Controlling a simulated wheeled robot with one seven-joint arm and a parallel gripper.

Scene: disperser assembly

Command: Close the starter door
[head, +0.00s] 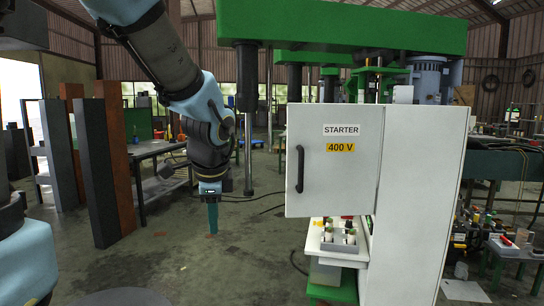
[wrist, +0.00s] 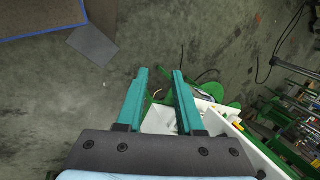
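The starter door (head: 335,185) is a white panel with a "STARTER" label and a yellow "400 V" label, in the right half of the head view. Its black handle (head: 300,169) is upright near the left edge. The door joins the tall white cabinet (head: 420,200) at its right; its exact opening angle is hard to tell. My gripper (head: 212,219) points down to the left of the door, apart from the handle. In the wrist view its two teal fingers (wrist: 160,74) stand apart with nothing between them. The handle cannot be made out there.
A white tray with small pots (head: 340,240) shows below the door. A green machine (head: 340,25) with a vertical grey column stands behind. Dark and brown posts (head: 95,170) and a workbench (head: 160,150) are at left. The floor around my gripper is clear.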

